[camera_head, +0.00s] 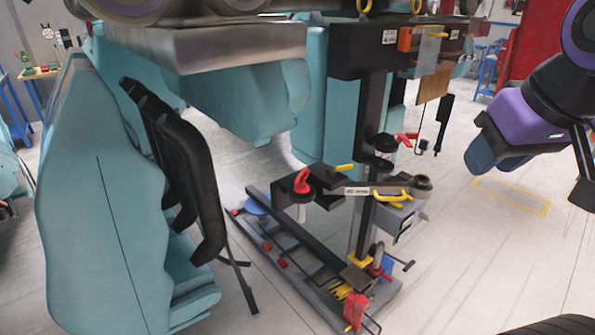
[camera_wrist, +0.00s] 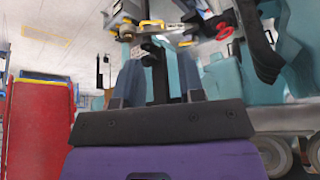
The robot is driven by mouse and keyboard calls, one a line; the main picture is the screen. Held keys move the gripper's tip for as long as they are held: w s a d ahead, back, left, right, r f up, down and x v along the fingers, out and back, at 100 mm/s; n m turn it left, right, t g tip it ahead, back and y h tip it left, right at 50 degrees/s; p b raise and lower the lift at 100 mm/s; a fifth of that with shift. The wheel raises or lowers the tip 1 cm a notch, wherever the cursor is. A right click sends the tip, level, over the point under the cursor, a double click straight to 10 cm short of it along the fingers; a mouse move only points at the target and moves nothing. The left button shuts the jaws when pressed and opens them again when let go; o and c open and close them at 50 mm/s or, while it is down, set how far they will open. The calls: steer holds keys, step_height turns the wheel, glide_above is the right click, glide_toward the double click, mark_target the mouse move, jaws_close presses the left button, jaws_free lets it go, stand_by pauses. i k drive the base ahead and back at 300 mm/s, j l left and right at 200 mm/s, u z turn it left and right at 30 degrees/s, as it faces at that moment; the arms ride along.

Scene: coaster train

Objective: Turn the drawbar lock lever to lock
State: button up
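Several levers sit on the dark stand in the middle of the head view: a red lever (camera_head: 302,182), a yellow lever (camera_head: 391,197), a small yellow handle (camera_head: 345,168) and a higher red lever (camera_head: 405,139). I cannot tell which is the drawbar lock lever or how it is set. The stand's parts also show at the top of the wrist view, with a yellow loop (camera_wrist: 152,26). My purple gripper (camera_head: 483,152) hangs at the right of the head view, apart from the stand. In the wrist view its two blue fingers (camera_wrist: 159,82) are apart, with nothing seen held.
A teal coaster seat (camera_head: 95,200) with black restraints (camera_head: 188,160) stands left of the stand. A low rail base (camera_head: 290,255) lies under it. A grey beam (camera_head: 190,48) runs overhead. Pale floor (camera_head: 470,250) is clear at the right. A red cabinet (camera_wrist: 40,130) shows in the wrist view.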

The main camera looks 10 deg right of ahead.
mark_target(331, 170)
steer(key=i+l+z, duration=0.5)
steer(key=i+z, duration=0.15)
steer(key=i, duration=0.1)
